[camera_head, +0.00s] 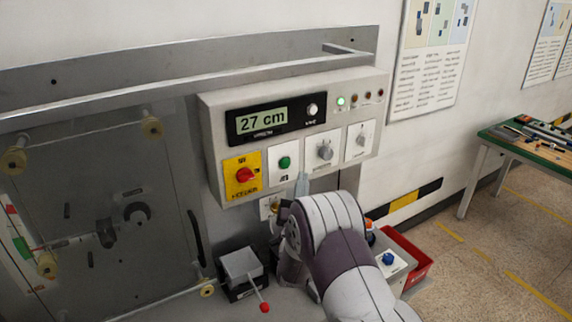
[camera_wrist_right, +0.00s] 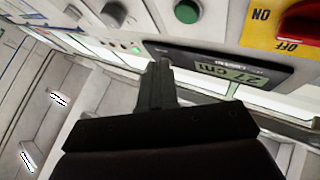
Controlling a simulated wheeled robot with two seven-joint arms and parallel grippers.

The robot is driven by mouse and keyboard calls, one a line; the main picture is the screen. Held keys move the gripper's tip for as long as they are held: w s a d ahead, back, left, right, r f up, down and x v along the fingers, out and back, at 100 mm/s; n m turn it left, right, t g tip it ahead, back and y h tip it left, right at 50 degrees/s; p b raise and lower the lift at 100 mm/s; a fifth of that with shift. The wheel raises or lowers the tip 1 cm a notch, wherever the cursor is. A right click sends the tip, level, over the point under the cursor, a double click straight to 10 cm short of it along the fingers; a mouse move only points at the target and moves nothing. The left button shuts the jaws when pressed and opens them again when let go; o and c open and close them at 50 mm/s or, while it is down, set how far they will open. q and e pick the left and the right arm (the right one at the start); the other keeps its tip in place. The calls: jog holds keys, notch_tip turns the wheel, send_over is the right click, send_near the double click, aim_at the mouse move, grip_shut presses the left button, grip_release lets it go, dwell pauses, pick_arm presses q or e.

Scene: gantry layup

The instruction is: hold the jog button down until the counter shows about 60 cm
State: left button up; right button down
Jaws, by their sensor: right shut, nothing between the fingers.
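The green jog button (camera_head: 285,162) sits on a white plate on the grey control panel (camera_head: 220,112). The counter (camera_head: 262,119) above it reads 27 cm. My right arm reaches up from the lower right, and its wrist hides much of the hand just below the panel. In the right wrist view my right gripper (camera_wrist_right: 160,70) is shut and empty. The green button also shows there (camera_wrist_right: 187,11), beyond the fingertips, with a visible gap between them. The counter shows there too (camera_wrist_right: 230,73), tilted. My left gripper is not in view.
A red rotary switch (camera_head: 244,175) on a yellow plate is left of the button; a grey knob (camera_head: 325,152) is to its right. A green lamp (camera_head: 341,101) is lit. Below stand a grey box with a red-tipped lever (camera_head: 264,307) and a red bin (camera_head: 411,258).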

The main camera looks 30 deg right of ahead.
aim_at(285, 163)
jog(key=shift+w+a+b, duration=0.2)
jog(key=shift+w+b, duration=0.65)
jog(key=shift+w, duration=1.4)
jog(key=shift+w+b, duration=0.4)
jog(key=shift+b, duration=0.15)
